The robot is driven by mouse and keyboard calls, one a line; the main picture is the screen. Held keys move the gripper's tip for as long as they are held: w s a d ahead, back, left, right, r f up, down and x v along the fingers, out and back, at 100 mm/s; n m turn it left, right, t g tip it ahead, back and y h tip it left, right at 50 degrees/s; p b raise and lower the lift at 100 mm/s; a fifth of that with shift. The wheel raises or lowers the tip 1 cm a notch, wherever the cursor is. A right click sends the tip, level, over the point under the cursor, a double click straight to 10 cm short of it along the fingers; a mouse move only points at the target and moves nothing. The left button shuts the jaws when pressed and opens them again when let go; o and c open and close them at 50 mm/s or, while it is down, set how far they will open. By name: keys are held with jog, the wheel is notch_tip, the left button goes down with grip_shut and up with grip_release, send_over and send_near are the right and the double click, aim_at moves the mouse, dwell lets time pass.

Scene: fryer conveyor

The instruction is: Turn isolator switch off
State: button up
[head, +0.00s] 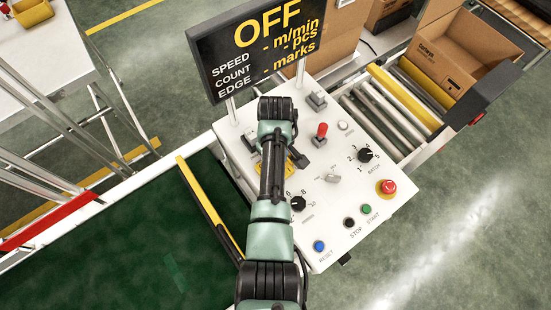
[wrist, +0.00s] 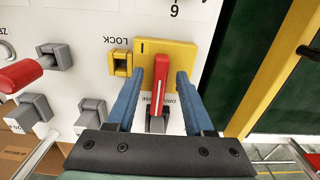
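The isolator switch is a red lever (wrist: 160,90) on a yellow plate (wrist: 190,60), in the middle of the wrist view. Text beside the lever is partly covered. My gripper (wrist: 160,73) is open, with one blue finger on each side of the lever. Small gaps show between the fingers and the lever; I cannot tell whether either finger touches it. A yellow lock tab (wrist: 121,63) marked LOCK sits beside the plate. In the head view my arm hides the lever and most of the yellow plate (head: 290,167).
The white control panel (head: 335,225) also carries a red-handled toggle (head: 321,131), knobs, push buttons and a red emergency stop (head: 386,187). A display (head: 262,45) reading OFF stands behind it. A green conveyor belt (head: 135,245) lies left, rollers (head: 385,110) right.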

notch_tip(320, 180, up, 13)
jog(key=shift+b, duration=0.4)
dwell(0.6)
jog(key=w+r+m+t, duration=0.1)
jog(key=w+r+t, duration=0.35)
jog(key=r, duration=0.45)
jog(key=w+r+m+t, duration=0.2)
jog(key=w+r+t, duration=0.25)
jog(key=r, duration=0.45)
jog(key=w+r+m+t, duration=0.1)
jog(key=w+r+t, duration=0.3)
jog(key=r, duration=0.6)
jog(key=s+r+m+t, duration=0.1)
jog(key=s+r+t, duration=0.25)
jog(key=r, duration=0.55)
jog(key=s+r+m+t, duration=0.1)
jog(key=s+r+t, duration=0.25)
jog(key=r, duration=0.55)
jog(key=s+r+m+t, duration=0.1)
jog(key=s+r+t, duration=0.6)
jog(key=s+r, duration=0.6)
jog(key=shift+d+r, duration=0.15)
jog(key=shift+r, duration=0.05)
